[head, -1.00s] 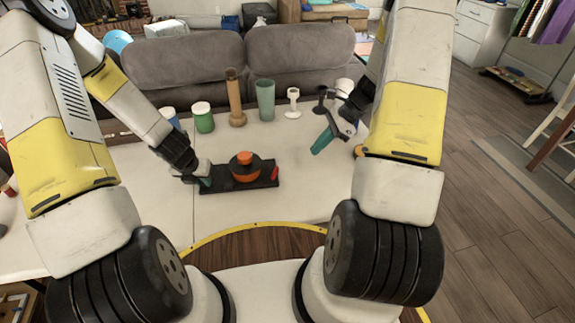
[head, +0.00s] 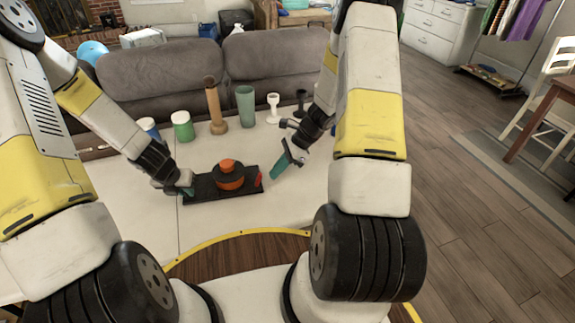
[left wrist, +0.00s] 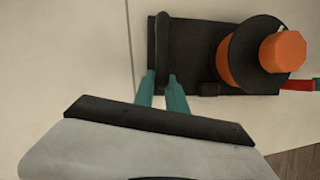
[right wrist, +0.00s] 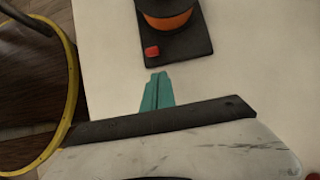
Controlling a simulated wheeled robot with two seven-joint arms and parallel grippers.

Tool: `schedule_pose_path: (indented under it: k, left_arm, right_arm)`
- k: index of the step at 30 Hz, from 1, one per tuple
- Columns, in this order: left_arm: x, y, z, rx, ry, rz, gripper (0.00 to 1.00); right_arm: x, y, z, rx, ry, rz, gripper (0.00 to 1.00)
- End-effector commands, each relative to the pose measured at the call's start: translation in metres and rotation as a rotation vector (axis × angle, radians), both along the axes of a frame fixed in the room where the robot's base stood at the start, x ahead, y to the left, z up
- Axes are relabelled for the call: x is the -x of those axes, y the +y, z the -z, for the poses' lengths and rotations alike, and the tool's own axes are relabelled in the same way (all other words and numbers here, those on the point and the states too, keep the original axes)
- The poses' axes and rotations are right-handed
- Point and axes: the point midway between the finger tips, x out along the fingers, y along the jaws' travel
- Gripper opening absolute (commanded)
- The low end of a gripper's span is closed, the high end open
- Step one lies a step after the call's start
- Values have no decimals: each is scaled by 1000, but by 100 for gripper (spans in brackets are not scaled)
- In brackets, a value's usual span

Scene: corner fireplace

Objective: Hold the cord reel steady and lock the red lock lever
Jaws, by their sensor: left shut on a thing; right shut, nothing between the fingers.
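The cord reel (head: 229,182) is an orange drum with a black disc on a flat black base (head: 202,196) lying on the pale table. My left gripper (head: 188,190) is shut on the upright black bar (left wrist: 163,42) at the base's left end. The red lock lever (head: 259,179) is at the base's right end and also shows in the right wrist view (right wrist: 152,52). My right gripper (head: 275,172) is shut and empty, its teal fingertips (right wrist: 157,78) pointing at the lever, close but apart from it.
Behind the reel stand a green jar (head: 183,127), a brown wooden vase (head: 215,110), a grey-green tumbler (head: 246,106) and a white goblet (head: 273,108). A grey sofa (head: 165,75) is beyond the table. The tabletop in front of the reel is clear.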

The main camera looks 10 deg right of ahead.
Motion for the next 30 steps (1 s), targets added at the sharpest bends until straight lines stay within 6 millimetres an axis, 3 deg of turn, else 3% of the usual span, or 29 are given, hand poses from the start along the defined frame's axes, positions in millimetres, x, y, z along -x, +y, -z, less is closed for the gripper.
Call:
schedule_pose_path:
  k: [7,30]
  left_arm:
    - [0,0,0,0,0,1,0]
    - [0,0,0,0,-1,1,0]
  right_arm:
    - [1,18,-7,1,2,-1,0]
    - [1,23,-10,65,7,-4,0]
